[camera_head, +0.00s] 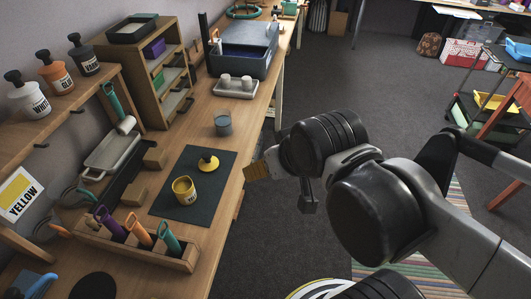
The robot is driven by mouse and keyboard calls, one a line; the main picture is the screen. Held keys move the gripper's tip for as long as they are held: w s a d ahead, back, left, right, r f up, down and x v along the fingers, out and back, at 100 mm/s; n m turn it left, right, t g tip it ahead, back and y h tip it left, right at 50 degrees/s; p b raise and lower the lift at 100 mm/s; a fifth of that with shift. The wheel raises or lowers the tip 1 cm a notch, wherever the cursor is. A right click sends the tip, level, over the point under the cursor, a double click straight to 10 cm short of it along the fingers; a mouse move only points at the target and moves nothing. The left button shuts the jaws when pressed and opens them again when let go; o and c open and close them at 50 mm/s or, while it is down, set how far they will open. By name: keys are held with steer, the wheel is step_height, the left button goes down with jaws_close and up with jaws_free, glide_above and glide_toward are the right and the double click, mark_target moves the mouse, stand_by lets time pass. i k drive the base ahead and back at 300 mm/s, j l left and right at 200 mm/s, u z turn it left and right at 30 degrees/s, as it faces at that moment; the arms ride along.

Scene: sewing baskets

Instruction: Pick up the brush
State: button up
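My gripper (302,178) is at the end of the arm, right of the workbench's front edge, mostly hidden behind my own dark wrist. A dark finger-like part hangs down below the wrist. A tan, ragged-ended piece with a paler band, which looks like the bristle end of a brush (258,171), sticks out left of the wrist, just past the bench edge. Its handle is hidden, so I cannot tell whether my fingers are closed on it. A wooden holder (186,266) on the bench has purple, orange and teal handles standing in it.
A yellow pot (184,190) and yellow lid (208,163) are on a dark mat (168,207). A grey cup (223,124) stands behind. A shelf unit (130,55) and labelled bottles (28,99) line the wall. The grey floor behind my arm is open.

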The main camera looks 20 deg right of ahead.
mark_target(110, 223)
steer(key=k+u, duration=0.1)
steer(key=u, duration=1.2)
steer(key=z, duration=1.3)
steer(key=u, duration=1.3)
